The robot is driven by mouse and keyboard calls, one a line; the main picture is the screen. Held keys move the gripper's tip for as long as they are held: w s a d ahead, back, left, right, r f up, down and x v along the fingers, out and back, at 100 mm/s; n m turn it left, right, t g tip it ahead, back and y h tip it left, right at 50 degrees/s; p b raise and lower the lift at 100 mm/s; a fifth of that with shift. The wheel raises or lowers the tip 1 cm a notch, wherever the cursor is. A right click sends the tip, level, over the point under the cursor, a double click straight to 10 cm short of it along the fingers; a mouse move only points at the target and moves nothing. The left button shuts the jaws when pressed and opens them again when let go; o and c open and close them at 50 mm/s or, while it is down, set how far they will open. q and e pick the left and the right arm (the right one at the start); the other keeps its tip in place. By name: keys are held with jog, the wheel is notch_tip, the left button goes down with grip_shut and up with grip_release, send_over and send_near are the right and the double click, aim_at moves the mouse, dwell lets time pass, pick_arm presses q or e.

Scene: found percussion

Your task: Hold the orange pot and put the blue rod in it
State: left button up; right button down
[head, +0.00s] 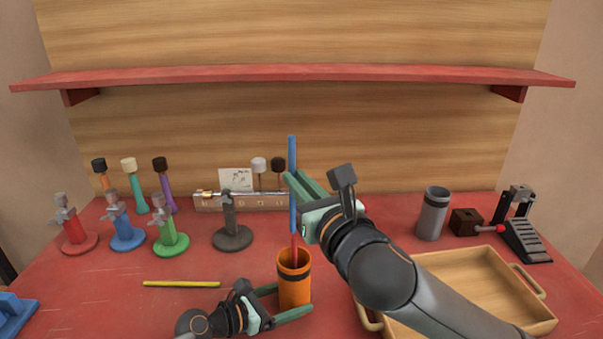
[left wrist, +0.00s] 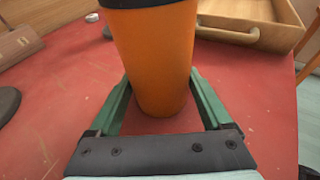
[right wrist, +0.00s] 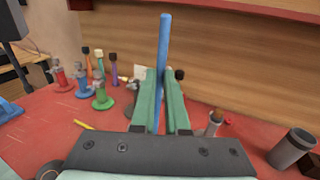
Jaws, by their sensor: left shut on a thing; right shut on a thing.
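The blue rod (head: 292,152) is upright, gripped between the fingers of my right gripper (head: 291,181). It also shows in the right wrist view (right wrist: 164,42), rising above the fingers. Its lower part hangs over the orange pot (head: 295,290). A thin red length (head: 294,247) shows between the blue and the pot's mouth; I cannot tell whether it is a separate stick standing in the pot. The pot stands upright on the red table with a dark inside. My left gripper (head: 293,302) is shut around it, low down; the left wrist view shows the pot (left wrist: 155,60) between both fingers.
A wooden tray (head: 480,275) lies right of the pot, partly behind my right arm. A yellow rod (head: 182,284) lies at left. Coloured stands (head: 125,235), a grey cup (head: 432,215) and a black pedal (head: 525,235) stand further back. A red shelf (head: 290,73) runs above.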

notch_tip(320, 180, down, 9)
dwell(0.7)
jog(key=shift+d, duration=0.1)
jog(key=c, duration=1.1)
grip_release()
jog(key=shift+r, duration=0.1)
jog(key=shift+c, duration=0.2)
jog(key=o, duration=0.3)
jog(key=shift+r, duration=0.3)
jog(key=v, duration=1.2)
